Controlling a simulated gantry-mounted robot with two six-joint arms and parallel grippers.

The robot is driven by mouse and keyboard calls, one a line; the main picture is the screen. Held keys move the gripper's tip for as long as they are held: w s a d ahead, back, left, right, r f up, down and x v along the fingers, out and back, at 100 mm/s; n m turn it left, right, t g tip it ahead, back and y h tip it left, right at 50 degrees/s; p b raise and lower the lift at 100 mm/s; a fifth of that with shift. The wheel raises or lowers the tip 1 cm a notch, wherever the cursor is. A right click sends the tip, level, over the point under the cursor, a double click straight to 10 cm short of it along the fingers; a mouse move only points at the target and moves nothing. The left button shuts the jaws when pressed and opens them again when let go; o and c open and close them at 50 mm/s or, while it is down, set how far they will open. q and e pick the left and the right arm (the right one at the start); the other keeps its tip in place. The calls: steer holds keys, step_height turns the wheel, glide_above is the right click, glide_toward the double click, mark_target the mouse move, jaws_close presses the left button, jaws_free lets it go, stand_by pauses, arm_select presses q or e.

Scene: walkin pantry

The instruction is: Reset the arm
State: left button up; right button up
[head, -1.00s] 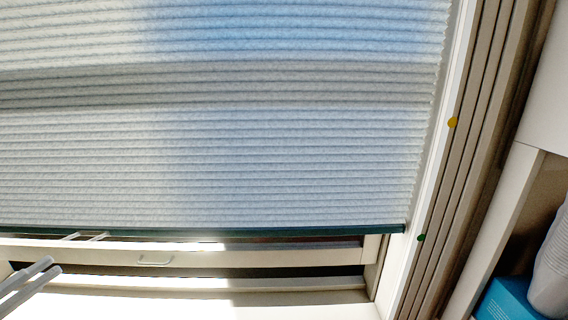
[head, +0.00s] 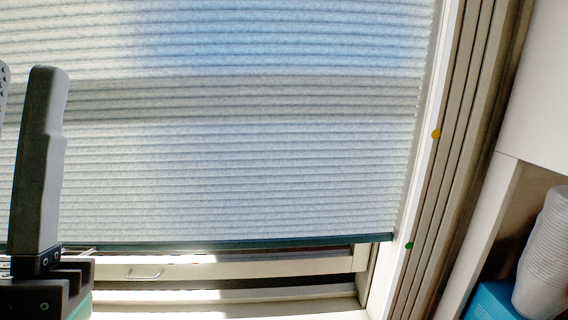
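My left gripper (head: 20,80) stands upright at the left edge of the head view, in front of the blind. One dark grey finger shows in full, and a sliver of the other is cut off by the picture edge. A gap with the blind visible through it lies between the fingers, so it looks open, with nothing seen between them. My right gripper is not in view.
A pale pleated blind (head: 250,170) with a dark green bottom rail (head: 300,239) covers most of a window. A window handle (head: 145,274) shows below. At right are a grooved frame (head: 440,180), stacked white cups (head: 545,255) and a blue box (head: 494,302).

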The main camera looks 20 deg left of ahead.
arm_select(q)
steer(key=w+d+f+n+g+h, duration=0.2)
steer(key=w+f+n+g+h, duration=0.15)
steer(key=w+h, duration=0.25)
step_height(320, 180, up, 38)
steer(key=p, duration=3.8)
steer(key=shift+f, duration=0.2)
steer(key=shift+s, duration=0.1)
